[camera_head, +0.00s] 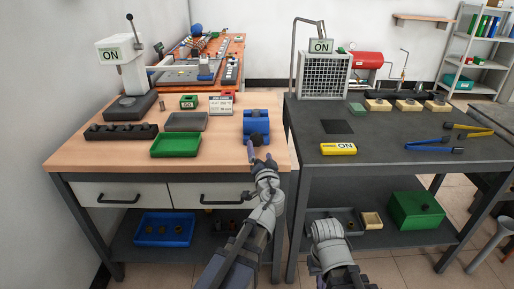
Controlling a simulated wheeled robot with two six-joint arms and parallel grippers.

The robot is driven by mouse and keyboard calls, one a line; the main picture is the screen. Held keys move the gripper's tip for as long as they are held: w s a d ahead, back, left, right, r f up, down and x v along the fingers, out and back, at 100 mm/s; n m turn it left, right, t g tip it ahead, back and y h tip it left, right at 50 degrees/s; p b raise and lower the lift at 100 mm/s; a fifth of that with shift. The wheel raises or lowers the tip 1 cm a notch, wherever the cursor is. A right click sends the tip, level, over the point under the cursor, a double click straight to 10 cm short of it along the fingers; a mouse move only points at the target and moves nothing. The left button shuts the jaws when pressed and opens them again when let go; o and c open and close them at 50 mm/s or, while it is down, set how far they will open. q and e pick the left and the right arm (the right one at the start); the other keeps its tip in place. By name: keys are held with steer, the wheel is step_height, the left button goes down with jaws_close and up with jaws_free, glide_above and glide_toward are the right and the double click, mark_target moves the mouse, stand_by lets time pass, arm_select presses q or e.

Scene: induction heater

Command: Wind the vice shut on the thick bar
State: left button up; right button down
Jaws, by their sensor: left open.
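The blue vice (256,128) stands near the right front edge of the wooden bench. A small dark piece shows at its top; I cannot tell whether it is the thick bar. My left gripper (256,153) is at the front of the vice, at the bench's front edge, with its fingers pointing toward the vice's front side. It is open. The vice's handle is too small and too covered by the fingers to make out.
A green tray (176,144) and a dark holed rack (121,132) lie left of the vice.

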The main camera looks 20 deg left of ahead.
mark_target(257, 141)
arm_select(q)
steer(key=shift+x, duration=3.95)
steer(key=shift+c, duration=0.2)
steer(key=c, duration=1.3)
steer(key=shift+f+m+b, duration=0.1)
steer(key=shift+m+b, duration=0.25)
steer(key=shift+m, duration=0.85)
steer(key=shift+m+t, duration=0.3)
steer(key=shift+m, duration=1)
steer(key=o, duration=1.3)
steer(key=shift+o, duration=0.2)
